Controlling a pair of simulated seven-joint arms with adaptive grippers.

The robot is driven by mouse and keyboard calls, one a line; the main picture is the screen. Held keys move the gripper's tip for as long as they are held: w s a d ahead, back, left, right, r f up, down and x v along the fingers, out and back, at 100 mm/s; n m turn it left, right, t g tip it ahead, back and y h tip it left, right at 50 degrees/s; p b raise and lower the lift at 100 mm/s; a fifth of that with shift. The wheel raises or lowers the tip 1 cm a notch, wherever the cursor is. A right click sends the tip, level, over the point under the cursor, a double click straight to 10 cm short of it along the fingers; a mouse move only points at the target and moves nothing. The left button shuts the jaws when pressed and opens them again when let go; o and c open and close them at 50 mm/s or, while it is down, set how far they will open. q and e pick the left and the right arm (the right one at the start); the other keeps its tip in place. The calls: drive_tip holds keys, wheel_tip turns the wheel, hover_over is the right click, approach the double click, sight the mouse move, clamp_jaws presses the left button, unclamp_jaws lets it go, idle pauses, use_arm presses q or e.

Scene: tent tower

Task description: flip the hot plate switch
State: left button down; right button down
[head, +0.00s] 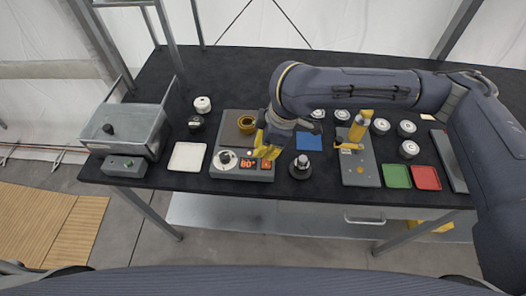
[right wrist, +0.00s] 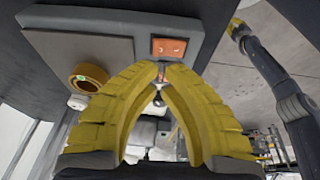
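The hot plate (head: 226,172) is a grey box near the table's front edge, with a white dial and a lit display reading 80. Its orange switch (head: 266,166) sits at the panel's right end. It also shows as a framed orange rectangle in the right wrist view (right wrist: 168,47). My right gripper (head: 262,152) is over the panel's right part. In the right wrist view its yellow fingertips (right wrist: 162,66) come together just below the switch, with nothing clearly held. Contact cannot be told. My left gripper (right wrist: 238,31) shows small at that view's upper right; its finger state is unclear.
A brass-coloured ring (head: 246,123) sits on the hot plate's rear part. A white tray (head: 187,157) is to its left and a metal knob-topped weight (head: 300,167) to its right. A metal basin (head: 124,126) stands far left. Several canisters and coloured trays fill the right side.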

drive_tip(key=shift+w+f, duration=0.1)
drive_tip(key=shift+f, duration=0.9)
drive_tip(key=shift+f, duration=0.1)
